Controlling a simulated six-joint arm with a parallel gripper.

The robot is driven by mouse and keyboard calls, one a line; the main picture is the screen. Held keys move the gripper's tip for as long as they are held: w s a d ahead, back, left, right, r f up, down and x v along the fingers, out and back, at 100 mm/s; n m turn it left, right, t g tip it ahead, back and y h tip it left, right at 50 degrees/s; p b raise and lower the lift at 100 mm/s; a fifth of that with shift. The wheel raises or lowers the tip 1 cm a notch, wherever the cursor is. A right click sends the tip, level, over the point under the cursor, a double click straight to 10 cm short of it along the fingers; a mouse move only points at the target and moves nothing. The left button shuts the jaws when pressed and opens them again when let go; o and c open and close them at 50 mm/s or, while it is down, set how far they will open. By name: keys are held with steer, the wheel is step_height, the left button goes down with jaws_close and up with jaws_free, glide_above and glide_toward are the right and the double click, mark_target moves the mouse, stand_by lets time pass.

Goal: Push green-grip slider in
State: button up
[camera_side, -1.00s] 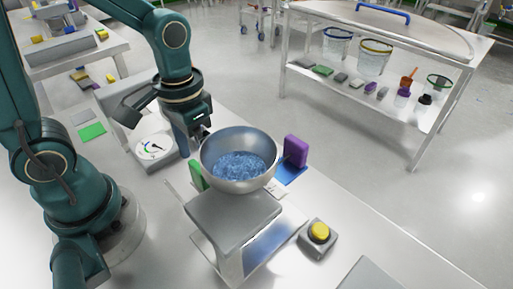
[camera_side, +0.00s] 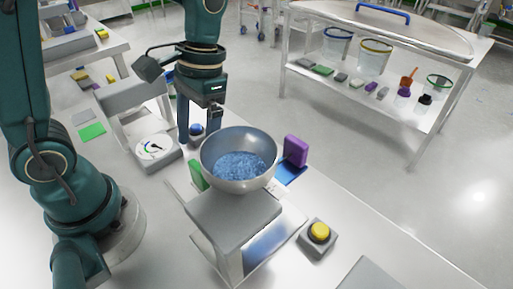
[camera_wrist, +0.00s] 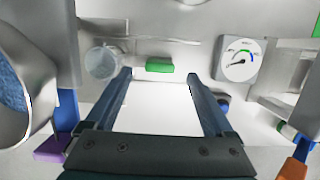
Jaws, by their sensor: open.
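The slider's green grip (camera_side: 197,175) shows at the left of the metal bowl (camera_side: 222,181), partly hidden by the bowl and the plate in front. In the wrist view the green grip (camera_wrist: 159,64) is a small block just beyond the fingertips, centred between them and apart from them. My gripper (camera_side: 198,138) points down behind and left of the bowl, its two fingers spread and nothing held. It also shows in the wrist view (camera_wrist: 160,78), with a bright bare surface between the fingers. The slider's body is hard to make out.
The bowl holds blue granules and stands close to my gripper. A dial gauge (camera_side: 156,148) is at left, a blue knob (camera_side: 196,129) by the fingers. A purple grip (camera_side: 296,151) stands right of the bowl, a yellow button (camera_side: 319,232) in front.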

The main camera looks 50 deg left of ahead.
mark_target(198, 171)
steer(key=shift+g, duration=0.9)
steer(key=shift+w+f+x, duration=0.1)
steer(key=shift+w+x, duration=0.15)
steer(key=shift+x, duration=0.9)
steer(key=shift+w+f+x, duration=0.1)
steer(key=shift+w+x, duration=0.15)
steer(key=shift+x, duration=0.9)
steer(key=shift+w+f+x, duration=0.1)
steer(key=shift+w+x, duration=0.2)
steer(key=shift+x, duration=0.85)
